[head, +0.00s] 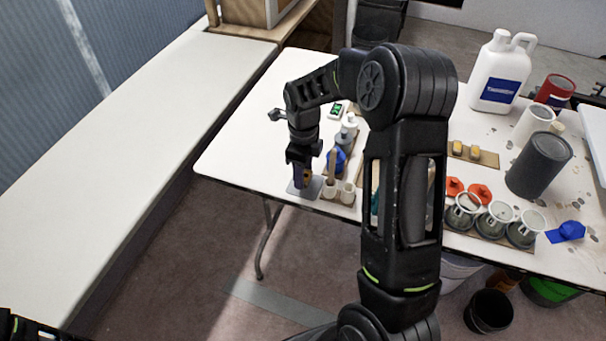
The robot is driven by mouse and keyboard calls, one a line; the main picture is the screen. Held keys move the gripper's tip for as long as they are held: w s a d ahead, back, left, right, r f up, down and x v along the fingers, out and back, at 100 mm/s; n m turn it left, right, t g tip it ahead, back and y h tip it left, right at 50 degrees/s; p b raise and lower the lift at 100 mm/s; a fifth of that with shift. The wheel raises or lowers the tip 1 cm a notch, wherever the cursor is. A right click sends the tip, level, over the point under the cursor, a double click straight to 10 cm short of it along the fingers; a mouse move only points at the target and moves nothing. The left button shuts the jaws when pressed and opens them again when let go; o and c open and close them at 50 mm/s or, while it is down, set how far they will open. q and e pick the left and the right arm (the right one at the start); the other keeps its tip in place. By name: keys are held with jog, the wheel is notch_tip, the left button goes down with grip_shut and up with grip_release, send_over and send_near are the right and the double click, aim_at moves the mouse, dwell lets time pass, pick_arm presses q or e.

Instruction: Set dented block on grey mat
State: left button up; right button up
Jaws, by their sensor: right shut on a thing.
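My right gripper (303,178) points down near the left front corner of the white table. It is shut on the dented block (308,177), a small brownish piece mostly hidden by the fingers. The grey mat (296,190) lies flat on the table directly below the gripper. Whether the block touches the mat cannot be told from this view. Only a dark piece of my left arm shows at the bottom left corner, and its gripper is out of view.
Small white cups (347,193) and a blue item (336,160) stand just right of the mat. A long white bench (110,150) runs along the left.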

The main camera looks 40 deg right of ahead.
jog(key=shift+f, duration=0.75)
jog(key=shift+f, duration=0.2)
jog(key=o, duration=1.3)
jog(key=shift+r, duration=0.2)
notch_tip(320, 180, up, 12)
jog(key=shift+b, duration=0.35)
